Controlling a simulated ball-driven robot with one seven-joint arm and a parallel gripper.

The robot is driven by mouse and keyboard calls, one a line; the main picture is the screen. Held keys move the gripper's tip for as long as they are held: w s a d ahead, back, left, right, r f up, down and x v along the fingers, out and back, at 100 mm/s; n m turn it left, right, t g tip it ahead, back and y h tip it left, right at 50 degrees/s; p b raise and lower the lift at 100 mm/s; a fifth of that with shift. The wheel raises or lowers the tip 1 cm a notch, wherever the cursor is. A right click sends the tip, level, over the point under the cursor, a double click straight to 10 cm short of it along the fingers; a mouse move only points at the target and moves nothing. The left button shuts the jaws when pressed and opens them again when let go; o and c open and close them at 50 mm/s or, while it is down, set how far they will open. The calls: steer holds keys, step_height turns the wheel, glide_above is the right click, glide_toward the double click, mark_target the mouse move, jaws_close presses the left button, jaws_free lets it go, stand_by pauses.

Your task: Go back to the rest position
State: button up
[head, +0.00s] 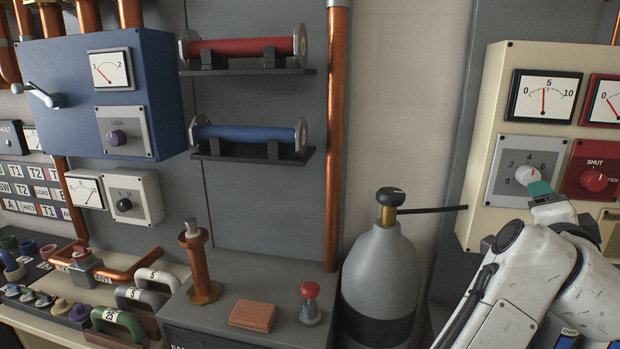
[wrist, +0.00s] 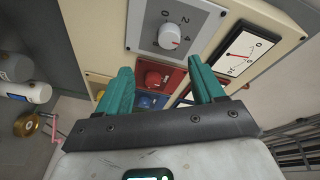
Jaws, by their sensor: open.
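My gripper (wrist: 163,88) has teal fingers that stand apart with nothing between them in the wrist view. In the head view my white arm comes in at the lower right, and one teal fingertip (head: 540,189) shows just below a white knob (head: 527,175) on a grey plate. I cannot tell whether it touches the knob. In the wrist view the same knob (wrist: 169,37) is above and clear of the fingers. A red knob (wrist: 153,78) shows beyond the gap between them.
The cream panel (head: 477,190) carries a 0-10 meter (head: 544,97) and a red SHUT plate (head: 592,169). A bench (head: 275,300) with a red-topped plunger (head: 310,303) is farther left.

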steer(key=s+a+f+n+g+y, duration=0.2)
steer(key=s+f+n, duration=0.25)
steer(key=f, duration=0.45)
steer(key=s+a+f+n+g+y, duration=0.1)
steer(key=s+f+n+g+y, duration=0.15)
steer(key=f+n, duration=0.45)
steer(key=s+a+f+n+g+y, duration=0.15)
steer(key=s+f, duration=0.25)
steer(key=f, duration=0.7)
steer(key=s+a+f+n+g+y, duration=0.1)
steer(key=s+a+f+g, duration=0.3)
steer(key=s+f, duration=0.5)
steer(key=s+a+f+n+g+y, duration=0.2)
steer(key=s+a+f+n+g, duration=0.2)
steer(key=s, duration=1.2)
step_height(320, 180, down, 5)
steer(key=shift+a+r+n+y, duration=0.1)
steer(key=shift+a+n+y, duration=0.2)
steer(key=shift+a, duration=0.75)
